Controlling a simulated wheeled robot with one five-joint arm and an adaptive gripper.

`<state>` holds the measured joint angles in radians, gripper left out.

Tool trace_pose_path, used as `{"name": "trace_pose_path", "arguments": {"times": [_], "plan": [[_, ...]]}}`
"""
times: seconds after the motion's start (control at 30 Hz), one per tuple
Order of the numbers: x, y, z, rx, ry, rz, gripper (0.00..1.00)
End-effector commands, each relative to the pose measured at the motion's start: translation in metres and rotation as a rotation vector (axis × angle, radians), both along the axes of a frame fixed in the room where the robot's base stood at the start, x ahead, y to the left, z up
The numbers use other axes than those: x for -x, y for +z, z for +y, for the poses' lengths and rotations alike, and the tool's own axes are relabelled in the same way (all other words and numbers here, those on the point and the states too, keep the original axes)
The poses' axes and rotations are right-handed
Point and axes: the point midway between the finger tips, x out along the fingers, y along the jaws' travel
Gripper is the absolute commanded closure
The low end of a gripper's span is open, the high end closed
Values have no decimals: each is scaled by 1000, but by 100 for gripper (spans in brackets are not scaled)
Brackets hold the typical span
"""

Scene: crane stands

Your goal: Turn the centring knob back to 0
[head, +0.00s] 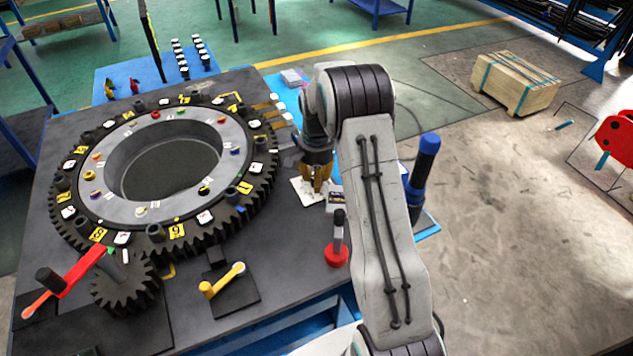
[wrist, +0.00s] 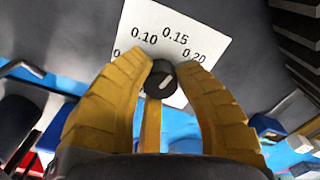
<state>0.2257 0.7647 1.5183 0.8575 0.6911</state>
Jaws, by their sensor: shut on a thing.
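The centring knob (wrist: 160,82) is a small black round knob with a white mark, seen in the wrist view on a white scale card (wrist: 158,22). The card shows 0.10, 0.15 and 0.20; a figure at its left is partly hidden by a finger. The white mark slants up and right, roughly between 0.15 and 0.20. My gripper (wrist: 176,88) has its yellow fingers shut on the knob from both sides. In the head view my gripper (head: 318,180) points down over the card (head: 303,193), and the knob is hidden.
A large toothed ring (head: 85,212) fills the table's left. A red-based lever (head: 337,254) stands just in front of my gripper. A yellow crank (head: 222,280) and a red-handled small gear (head: 125,285) are nearer. A blue-handled tool (head: 424,165) stands right of my arm.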

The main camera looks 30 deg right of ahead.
Motion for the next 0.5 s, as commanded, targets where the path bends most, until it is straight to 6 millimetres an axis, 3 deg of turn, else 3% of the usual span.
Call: {"name": "trace_pose_path", "arguments": {"times": [0.5], "plan": [[1,-3,0,-1,492,3,100]]}}
